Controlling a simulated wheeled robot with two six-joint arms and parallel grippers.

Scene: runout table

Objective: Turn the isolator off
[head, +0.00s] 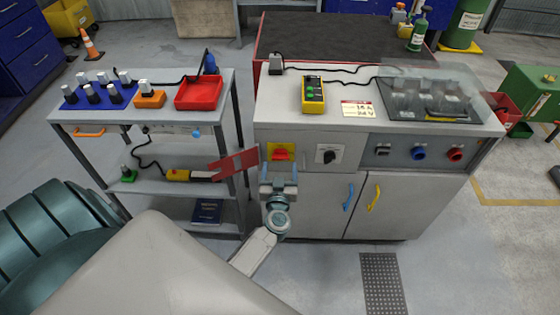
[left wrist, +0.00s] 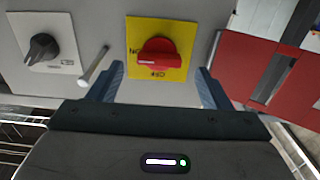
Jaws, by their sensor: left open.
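The isolator is a red rotary handle (head: 281,153) on a yellow plate (head: 272,147) on the cabinet's front. The left wrist view shows it upside down: the red handle (left wrist: 160,52) lies horizontal, its white mark at the end beside what looks like the ON label, with OFF on another side of the yellow plate (left wrist: 181,30). My left gripper (head: 279,172) is open, just in front of and slightly below the handle. In the left wrist view its fingers (left wrist: 160,78) stand apart on either side of the handle, with nothing visibly held. My right gripper is not in view.
A red slotted panel (head: 234,163) juts out left of the isolator, close to my left gripper. A black knob (head: 329,156) on a white plate sits to its right. A pale peg (left wrist: 94,66) sticks out between them. A shelf trolley (head: 150,115) stands left; blue (head: 349,197) and yellow (head: 374,199) door handles are below.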

